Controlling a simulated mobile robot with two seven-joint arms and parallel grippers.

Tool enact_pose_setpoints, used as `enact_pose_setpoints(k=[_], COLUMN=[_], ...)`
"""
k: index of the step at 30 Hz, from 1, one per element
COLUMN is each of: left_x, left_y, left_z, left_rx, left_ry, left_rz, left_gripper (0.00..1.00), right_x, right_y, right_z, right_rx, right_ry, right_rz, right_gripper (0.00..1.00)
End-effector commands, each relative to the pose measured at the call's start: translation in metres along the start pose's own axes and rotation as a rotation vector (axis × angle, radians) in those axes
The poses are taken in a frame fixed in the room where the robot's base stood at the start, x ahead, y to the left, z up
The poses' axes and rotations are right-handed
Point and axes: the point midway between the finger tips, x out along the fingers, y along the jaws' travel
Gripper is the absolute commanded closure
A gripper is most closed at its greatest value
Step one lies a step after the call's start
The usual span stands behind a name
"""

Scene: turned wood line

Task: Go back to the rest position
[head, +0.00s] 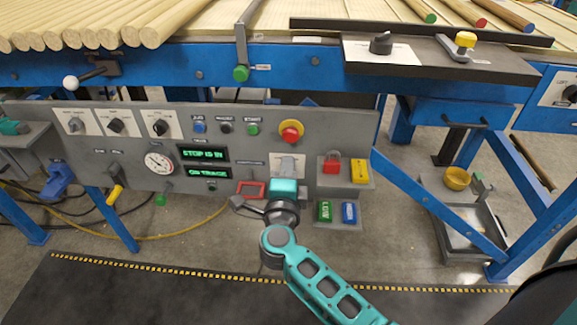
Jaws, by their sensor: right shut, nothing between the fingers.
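My right gripper (285,177) is in front of the grey control panel (118,168), below the red mushroom button (291,132) with its yellow collar. My teal and grey right arm (322,287) reaches up to it from the lower right. The gripper is seen from behind, with its teal hand covering part of the panel and a white plate with a grey fitting (287,161). It is shut and holds nothing; I cannot tell whether it touches the panel.
Right of the gripper, small shelves hold a red padlock (332,164), a yellow block (359,171), a green block (325,211) and a blue one (349,212). Wooden rods (110,27) lie above the blue frame (300,66). A dark mat (130,290) covers the floor in front.

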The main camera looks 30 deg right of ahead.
Motion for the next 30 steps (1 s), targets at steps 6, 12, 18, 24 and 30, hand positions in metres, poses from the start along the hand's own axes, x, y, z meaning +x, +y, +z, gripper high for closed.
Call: enact_pose_setpoints(k=[6,12,18,24,30], left_x=[0.001,0.002,-0.003,-0.015,-0.031], left_y=[0.001,0.001,0.000,-0.004,-0.013], left_z=[-0.001,-0.004,-0.015,-0.030,-0.032], left_rx=[-0.007,-0.006,-0.003,0.004,0.010], left_ry=[0.003,0.009,0.017,0.019,-0.001], left_rz=[0.000,-0.001,-0.003,-0.015,-0.039], left_gripper=[0.57,0.57,0.57,0.57,0.57], right_x=[0.000,0.000,-0.008,-0.047,-0.105], right_y=[0.000,0.000,-0.013,-0.040,-0.026], right_z=[0.000,0.000,0.001,0.014,0.023], right_rx=[0.000,0.000,-0.078,-0.406,-0.852], right_ry=[0.000,0.000,-0.059,-0.308,-0.615], right_rz=[0.001,0.001,-0.054,-0.217,-0.293], right_gripper=[1.00,1.00,1.00,1.00,1.00])
